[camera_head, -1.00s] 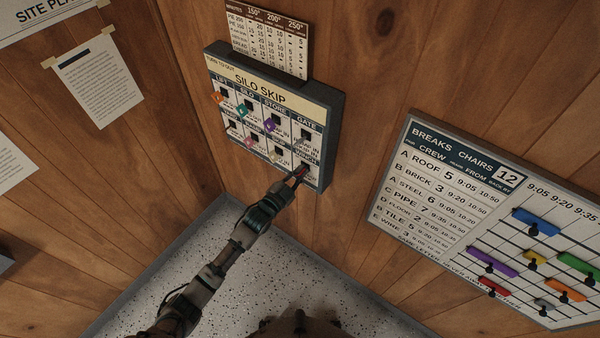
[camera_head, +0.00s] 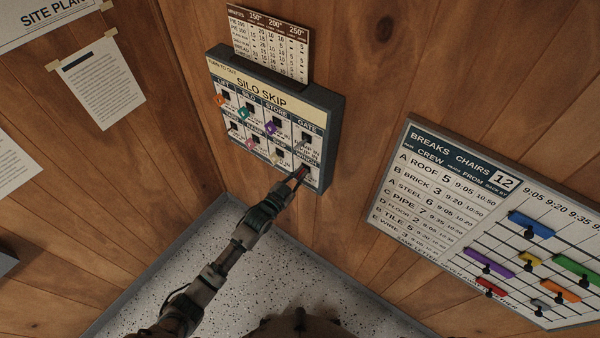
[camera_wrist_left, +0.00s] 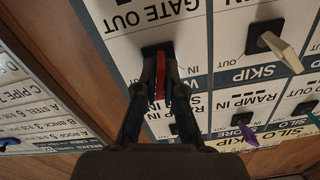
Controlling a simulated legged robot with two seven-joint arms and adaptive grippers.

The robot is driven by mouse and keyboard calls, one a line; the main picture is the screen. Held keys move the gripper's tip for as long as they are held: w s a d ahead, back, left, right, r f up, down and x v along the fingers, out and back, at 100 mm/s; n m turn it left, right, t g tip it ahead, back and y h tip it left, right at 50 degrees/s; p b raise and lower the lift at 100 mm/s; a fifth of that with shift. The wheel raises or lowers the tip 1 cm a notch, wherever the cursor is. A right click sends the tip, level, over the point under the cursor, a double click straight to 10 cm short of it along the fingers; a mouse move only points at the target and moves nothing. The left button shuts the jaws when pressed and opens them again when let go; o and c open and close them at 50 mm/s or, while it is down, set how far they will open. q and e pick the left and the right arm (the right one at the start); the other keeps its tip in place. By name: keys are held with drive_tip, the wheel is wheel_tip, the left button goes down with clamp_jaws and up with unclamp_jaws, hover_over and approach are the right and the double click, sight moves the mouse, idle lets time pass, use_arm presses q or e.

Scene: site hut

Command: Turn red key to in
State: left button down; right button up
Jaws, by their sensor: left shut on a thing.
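The key panel (camera_head: 270,91) headed SILO SKIP hangs on the wood wall, with two rows of key slots. My left gripper (camera_head: 299,176) is at its lower right slot. In the left wrist view, the gripper (camera_wrist_left: 160,92) is shut on the red key (camera_wrist_left: 160,76), with one dark finger on each side. The red key stands in its dark socket under lettering that reads GATE OUT upside down. In the head view the key is mostly hidden by the fingers, so its exact angle is hard to tell there. My right gripper is out of view.
Orange (camera_head: 219,99), green (camera_head: 243,111), purple (camera_head: 271,127), pink (camera_head: 252,143) and cream (camera_head: 276,156) keys stick out of neighbouring slots. In the wrist view the cream key (camera_wrist_left: 285,50) is right of the gripper. A breaks board (camera_head: 450,185) hangs to the right.

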use_arm(q)
drive_tip(key=n, duration=0.2)
drive_tip(key=shift+w+a+r+n+p, duration=0.15)
drive_tip(key=shift+r+n+p, duration=0.15)
drive_tip(key=shift+n, duration=0.1)
drive_tip(key=n, duration=0.2)
drive_tip(key=shift+n, duration=0.4)
drive_tip(key=n, duration=0.3)
drive_tip(key=shift+w+a+f, duration=0.1)
drive_tip(key=shift+n, duration=1.2)
drive_tip(key=shift+f, duration=0.1)
